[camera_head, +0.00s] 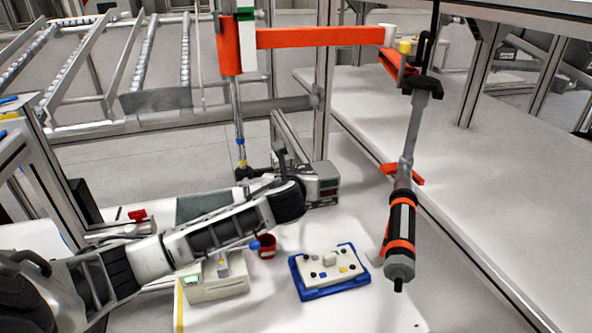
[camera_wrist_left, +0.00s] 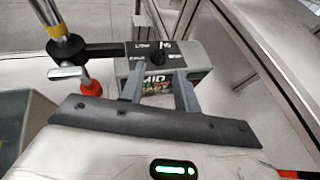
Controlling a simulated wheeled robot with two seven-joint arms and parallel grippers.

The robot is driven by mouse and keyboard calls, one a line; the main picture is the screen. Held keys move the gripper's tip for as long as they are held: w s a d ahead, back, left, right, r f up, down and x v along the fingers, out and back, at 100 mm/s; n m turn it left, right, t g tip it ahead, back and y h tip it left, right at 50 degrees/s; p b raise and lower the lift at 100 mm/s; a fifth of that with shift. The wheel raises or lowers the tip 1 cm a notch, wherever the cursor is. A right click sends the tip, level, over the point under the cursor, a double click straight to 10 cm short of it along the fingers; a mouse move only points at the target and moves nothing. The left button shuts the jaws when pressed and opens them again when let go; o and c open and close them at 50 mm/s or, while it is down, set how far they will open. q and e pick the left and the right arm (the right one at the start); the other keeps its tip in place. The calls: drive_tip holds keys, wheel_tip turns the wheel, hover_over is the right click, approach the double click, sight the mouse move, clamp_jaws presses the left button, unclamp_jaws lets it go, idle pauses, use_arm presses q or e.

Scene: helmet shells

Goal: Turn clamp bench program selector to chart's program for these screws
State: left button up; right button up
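The clamp bench unit (camera_head: 321,186) is a grey box with a dark, red-lit display, standing past the end of my left arm in the head view. In the left wrist view, its top panel (camera_wrist_left: 185,52) carries small printed labels, mostly too blurred to read, and a dark selector knob (camera_wrist_left: 157,56). Its front display (camera_wrist_left: 156,84) shows "MID" in pale letters above red and green text, partly hidden by my fingers. My left gripper (camera_wrist_left: 161,84) has its two grey fingers apart, in front of the box. I cannot tell the knob's exact setting. My right gripper is out of view.
A powered screwdriver (camera_head: 400,236) hangs at the right. A blue-rimmed tray (camera_head: 330,286) with a white plate, a red cup (camera_head: 266,246) and a cream box (camera_head: 214,281) stand on the white table. A vertical rod (camera_wrist_left: 52,22) and black arm (camera_wrist_left: 96,51) adjoin the unit.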

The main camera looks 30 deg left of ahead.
sight(296, 169)
use_arm(q)
drive_tip(key=x, duration=0.8)
drive_tip(key=shift+r, duration=0.1)
clamp_jaws()
